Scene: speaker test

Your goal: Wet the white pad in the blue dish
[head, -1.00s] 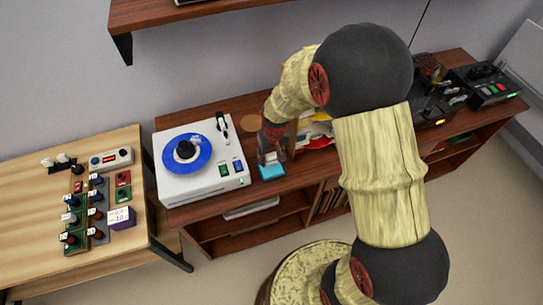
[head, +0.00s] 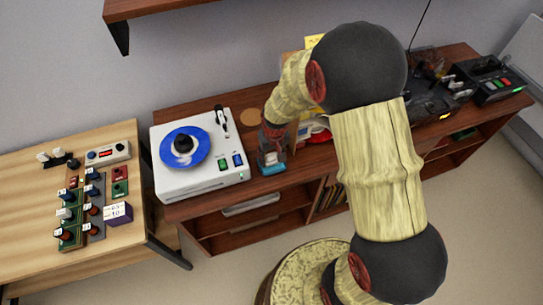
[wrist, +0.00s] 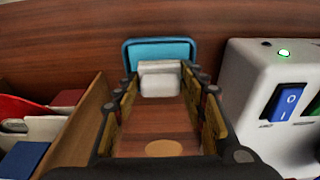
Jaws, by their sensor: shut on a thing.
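My gripper (wrist: 160,82) is shut on the white pad (wrist: 160,84), which sits between the two fingertips in the wrist view. The small blue dish (wrist: 130,50) is right at the fingertips, and the pad overlaps its middle in that view. I cannot tell whether the pad touches the dish's inside. In the head view, my gripper (head: 270,157) points down over the blue dish (head: 272,171), which rests at the front edge of the dark wooden cabinet top. The gripper hides part of the dish there.
A white turntable (head: 205,183) with a blue disc stands close left of the dish. A wooden-sided bin (wrist: 85,125) with coloured items is on the other side. Dark equipment (head: 440,95) stands farther right. A light table (head: 30,220) with small modules is at the left.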

